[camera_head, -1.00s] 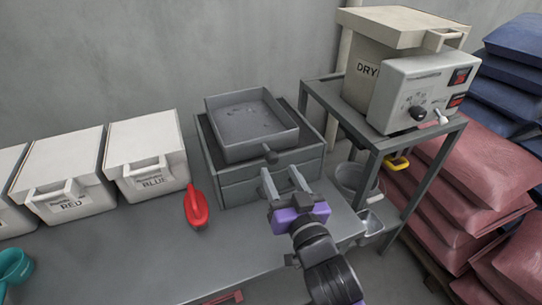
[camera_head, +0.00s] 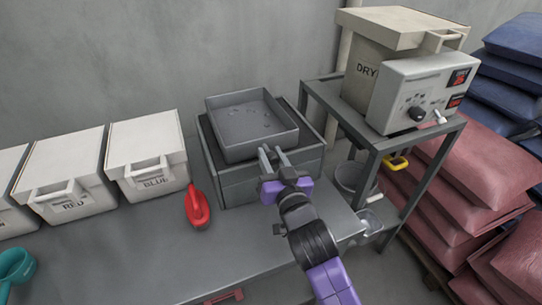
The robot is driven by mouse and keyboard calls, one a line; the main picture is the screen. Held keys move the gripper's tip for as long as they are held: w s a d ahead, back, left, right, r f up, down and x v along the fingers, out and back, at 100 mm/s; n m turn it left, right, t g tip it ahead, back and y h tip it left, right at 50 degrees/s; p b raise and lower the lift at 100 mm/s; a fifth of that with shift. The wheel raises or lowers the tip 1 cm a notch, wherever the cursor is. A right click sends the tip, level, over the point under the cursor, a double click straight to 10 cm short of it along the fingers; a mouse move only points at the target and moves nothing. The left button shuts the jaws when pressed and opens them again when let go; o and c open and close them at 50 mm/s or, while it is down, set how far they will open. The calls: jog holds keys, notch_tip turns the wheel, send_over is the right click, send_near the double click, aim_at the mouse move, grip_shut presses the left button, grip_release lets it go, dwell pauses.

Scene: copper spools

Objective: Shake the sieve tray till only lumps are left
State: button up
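The grey square sieve tray (camera_head: 225,151) sits on top of a dark grey box-like base (camera_head: 238,184) on the bench. The handle itself is mostly hidden by the fingers.
A red scoop (camera_head: 197,207) lies left of the base. White lidded bins marked RED (camera_head: 62,190) and BLUE (camera_head: 147,160) stand further left. A metal stand (camera_head: 372,146) with a dryer (camera_head: 400,70) is close on the right. The front bench is mostly clear.

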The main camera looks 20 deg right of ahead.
grip_shut()
dwell(1.1)
